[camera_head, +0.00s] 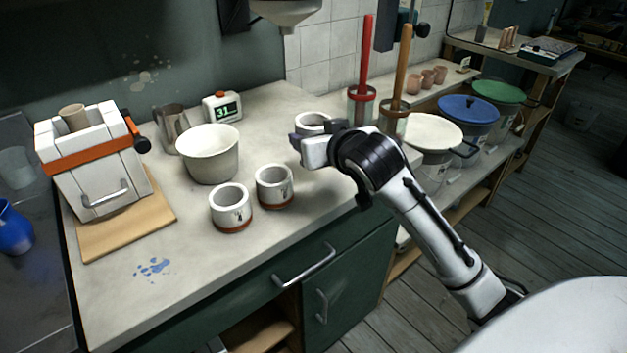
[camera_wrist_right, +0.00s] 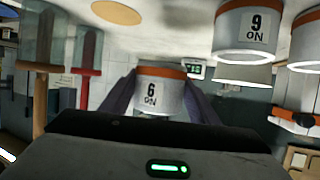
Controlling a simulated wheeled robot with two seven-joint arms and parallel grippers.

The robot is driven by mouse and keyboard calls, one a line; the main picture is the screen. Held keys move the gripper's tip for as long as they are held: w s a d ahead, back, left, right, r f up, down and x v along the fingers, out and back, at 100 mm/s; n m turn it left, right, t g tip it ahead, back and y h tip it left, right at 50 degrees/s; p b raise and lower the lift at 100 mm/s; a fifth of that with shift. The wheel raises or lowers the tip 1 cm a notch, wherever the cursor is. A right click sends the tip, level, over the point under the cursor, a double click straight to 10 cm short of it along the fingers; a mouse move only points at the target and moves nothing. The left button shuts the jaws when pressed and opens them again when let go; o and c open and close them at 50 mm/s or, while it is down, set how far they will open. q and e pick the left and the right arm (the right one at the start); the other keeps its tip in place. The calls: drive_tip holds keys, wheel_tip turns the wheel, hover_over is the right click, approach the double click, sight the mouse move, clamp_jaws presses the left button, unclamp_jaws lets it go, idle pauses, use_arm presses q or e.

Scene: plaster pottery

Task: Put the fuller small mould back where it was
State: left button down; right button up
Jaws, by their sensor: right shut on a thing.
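Three small white moulds with orange bottom bands are in view. My right gripper (camera_head: 305,143) is shut on one white mould (camera_head: 313,119) at the counter's back right. In the right wrist view, where the scene is upside down, this mould (camera_wrist_right: 160,95) sits between the two fingers, with a label on its side. I cannot tell whether it touches the counter. The other two moulds stand side by side nearer the front, a left one (camera_head: 230,207) and a right one (camera_head: 273,186). How full each is cannot be told. My left gripper is not in view.
A cream bucket (camera_head: 209,155), a metal jug (camera_head: 171,125) and a green-lit timer (camera_head: 222,106) stand behind the moulds. A strapped block mould (camera_head: 95,165) is at left on a board. Red and wooden-handled tools (camera_head: 362,75) stand in clear containers at right. The counter's front is free.

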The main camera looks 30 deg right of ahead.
sight(315, 182)
wheel_tip(315, 182, down, 8)
drive_tip(key=shift+f+b, duration=0.1)
drive_tip(key=shift+b, duration=0.35)
drive_tip(key=o, duration=0.9)
drive_tip(key=shift+f, duration=0.15)
drive_tip(key=shift+o, duration=0.8)
drive_tip(key=shift+s+a+r, duration=0.1)
drive_tip(key=shift+s+r, duration=0.05)
drive_tip(key=shift+r, duration=0.05)
drive_tip(key=v, duration=1.1)
drive_tip(key=shift+s+r, duration=0.2)
drive_tip(key=shift+s, duration=0.1)
drive_tip(key=shift+a, duration=0.1)
